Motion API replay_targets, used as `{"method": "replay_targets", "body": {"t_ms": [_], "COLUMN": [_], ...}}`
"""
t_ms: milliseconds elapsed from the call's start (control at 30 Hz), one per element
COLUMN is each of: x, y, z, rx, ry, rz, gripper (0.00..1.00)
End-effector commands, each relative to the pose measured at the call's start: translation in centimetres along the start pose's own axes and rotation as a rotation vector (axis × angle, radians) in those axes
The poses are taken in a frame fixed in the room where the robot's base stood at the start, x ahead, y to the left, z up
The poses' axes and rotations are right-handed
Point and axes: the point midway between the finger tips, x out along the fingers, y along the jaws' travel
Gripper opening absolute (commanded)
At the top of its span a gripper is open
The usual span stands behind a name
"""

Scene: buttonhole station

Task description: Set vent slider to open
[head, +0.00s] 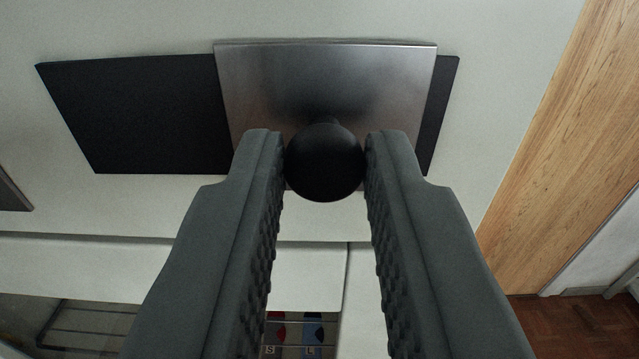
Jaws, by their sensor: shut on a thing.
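The vent slider is a brushed metal plate (325,80) with a round black knob (324,165) near its lower middle. The plate sits toward the right end of a black slot (135,115) in a pale wall. A wide black part of the slot shows to the left of the plate, and a thin black strip shows to its right. My gripper (324,160) is shut on the black knob, with one finger on each side. The fingers hide part of the plate's lower edge.
A wooden post or panel (555,120) stands to the right, with brown floor (575,325) below it. Below the slot are a pale ledge (110,265) and an opening with small red and blue items marked with letters. The pale wall around the slot is clear.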

Motion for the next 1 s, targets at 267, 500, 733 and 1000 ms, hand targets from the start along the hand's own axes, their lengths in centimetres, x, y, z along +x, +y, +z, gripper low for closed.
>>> {"method": "replay_targets", "body": {"t_ms": [267, 500, 733, 1000], "x": [0.0, -0.2, -2.6, -7.0], "y": [0.1, 0.1, 0.1, 0.1], "z": [0.0, 0.0, -0.1, 0.0], "rx": [0.000, 0.000, 0.000, 0.000], "ry": [0.000, 0.000, 0.002, 0.001], "rz": [0.002, 0.001, 0.001, 0.002], "gripper": [0.42, 0.42, 0.42, 0.42]}}
